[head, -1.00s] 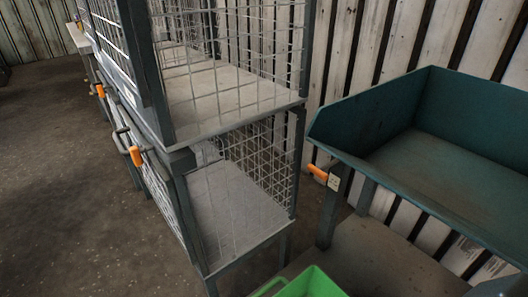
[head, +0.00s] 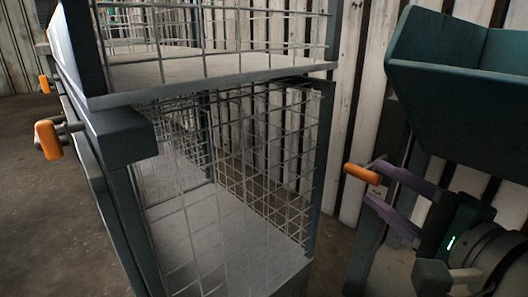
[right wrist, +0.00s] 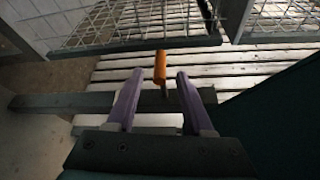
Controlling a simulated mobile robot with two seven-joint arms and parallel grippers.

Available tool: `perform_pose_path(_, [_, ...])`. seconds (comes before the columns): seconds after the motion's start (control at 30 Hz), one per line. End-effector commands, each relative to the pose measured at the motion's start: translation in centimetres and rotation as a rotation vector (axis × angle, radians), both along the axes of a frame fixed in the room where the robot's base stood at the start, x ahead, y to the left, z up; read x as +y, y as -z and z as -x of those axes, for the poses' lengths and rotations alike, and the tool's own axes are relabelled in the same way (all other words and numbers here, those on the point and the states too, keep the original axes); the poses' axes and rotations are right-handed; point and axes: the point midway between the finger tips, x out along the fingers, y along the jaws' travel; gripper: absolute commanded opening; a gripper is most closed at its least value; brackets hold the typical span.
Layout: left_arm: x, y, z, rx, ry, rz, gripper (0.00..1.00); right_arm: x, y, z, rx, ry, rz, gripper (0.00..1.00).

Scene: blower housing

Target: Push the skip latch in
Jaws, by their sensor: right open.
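The skip (head: 460,95) is a dark teal metal bin at the upper right of the head view. Its latch (head: 362,173) has an orange cylindrical handle and shows below the skip's left corner. My right gripper (head: 381,184) has two purple fingers, is open and empty, and points at the latch from the right. In the right wrist view the orange latch handle (right wrist: 160,67) stands upright in line with the gap between the fingertips (right wrist: 159,78). I cannot tell whether the fingers touch it. The latch's mount is mostly hidden by my gripper. My left gripper is not in view.
A wire-mesh cage rack (head: 225,225) fills the left and middle, with orange-handled latches (head: 48,139) on its left side. A corrugated wall (head: 360,90) stands behind. Open floor (head: 45,220) lies at the far left.

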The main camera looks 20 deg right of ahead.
Motion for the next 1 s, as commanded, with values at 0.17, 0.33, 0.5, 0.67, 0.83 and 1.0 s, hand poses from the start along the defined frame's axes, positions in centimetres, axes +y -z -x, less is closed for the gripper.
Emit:
perform_pose_path(0.17, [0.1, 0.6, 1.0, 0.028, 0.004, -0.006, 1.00, 0.1, 0.1, -3.4, -0.005, -0.004, 0.003, 0.52])
perform_pose_path(0.33, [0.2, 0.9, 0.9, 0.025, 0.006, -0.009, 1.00, 0.1, 0.4, -6.5, -0.004, -0.005, 0.005, 0.52])
perform_pose_path(0.5, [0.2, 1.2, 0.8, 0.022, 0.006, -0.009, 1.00, 0.2, 0.6, -8.3, -0.002, -0.006, 0.007, 0.52])
perform_pose_path(0.67, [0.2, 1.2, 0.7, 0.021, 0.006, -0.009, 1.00, 0.2, 0.6, -8.8, -0.001, -0.006, 0.007, 0.52])
perform_pose_path(0.83, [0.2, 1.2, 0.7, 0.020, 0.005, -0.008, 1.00, 0.2, 0.5, -8.8, -0.001, -0.006, 0.008, 0.52])
perform_pose_path(1.0, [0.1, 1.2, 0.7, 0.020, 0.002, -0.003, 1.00, 0.2, 0.5, -8.8, -0.001, -0.006, 0.008, 0.36])
